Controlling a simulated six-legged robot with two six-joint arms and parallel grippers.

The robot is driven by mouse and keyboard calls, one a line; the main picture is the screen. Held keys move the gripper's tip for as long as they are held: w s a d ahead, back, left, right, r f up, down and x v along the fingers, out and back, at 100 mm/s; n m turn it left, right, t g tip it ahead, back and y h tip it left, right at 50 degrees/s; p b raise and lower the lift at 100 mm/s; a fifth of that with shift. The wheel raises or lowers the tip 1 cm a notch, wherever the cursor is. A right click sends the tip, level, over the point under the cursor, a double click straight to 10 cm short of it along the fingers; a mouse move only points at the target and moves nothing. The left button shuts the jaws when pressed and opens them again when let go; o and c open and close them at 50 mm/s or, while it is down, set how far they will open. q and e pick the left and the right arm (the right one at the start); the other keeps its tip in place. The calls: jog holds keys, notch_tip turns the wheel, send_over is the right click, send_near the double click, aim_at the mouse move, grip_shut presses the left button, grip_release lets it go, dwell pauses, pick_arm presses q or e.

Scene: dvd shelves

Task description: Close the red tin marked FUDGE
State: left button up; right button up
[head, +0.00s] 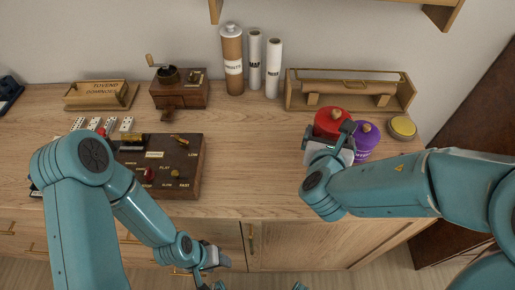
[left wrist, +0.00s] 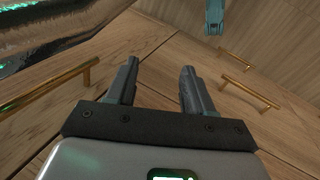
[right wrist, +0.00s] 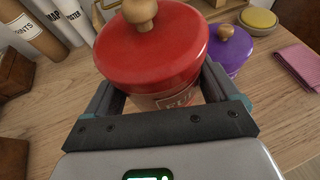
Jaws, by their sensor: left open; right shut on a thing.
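The red tin (right wrist: 168,100) has a pale label on which "FU" can be read in the right wrist view. Its red lid (right wrist: 150,45) with a round wooden knob is on top; whether it is fully pressed down I cannot tell. My right gripper (right wrist: 165,85) has one finger on each side of the tin, just below the lid's rim, and is shut on it. In the head view, the red lid (head: 329,123) shows behind my right gripper, which hides much of the tin. My left gripper (left wrist: 160,70) is open and empty, low in front of the cabinet.
A purple tin (head: 366,138) stands close to the right of the red tin, with a yellow round tin (head: 403,127) beyond. A wooden rack (head: 348,92) is behind. A dark control box (head: 165,165) sits left; the counter between is clear. A pink cloth (right wrist: 299,66) lies right.

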jog(key=w+a+r+n+y+b, duration=0.1)
jog(key=w+a+r, duration=0.35)
jog(key=a, duration=0.35)
notch_tip(320, 180, up, 7)
jog(key=n+y, duration=0.2)
jog(key=y, duration=0.1)
send_over(257, 152)
jog(key=shift+s+r+t+b, duration=0.1)
jog(key=shift+r+t+b, duration=0.05)
jog(key=shift+t+b, duration=0.2)
notch_tip(257, 152, down, 15)
jog(key=b, duration=0.4)
jog(key=shift+f, duration=0.35)
notch_tip(257, 152, down, 4)
jog(key=shift+f+b, duration=0.2)
jog(key=shift+b, duration=0.35)
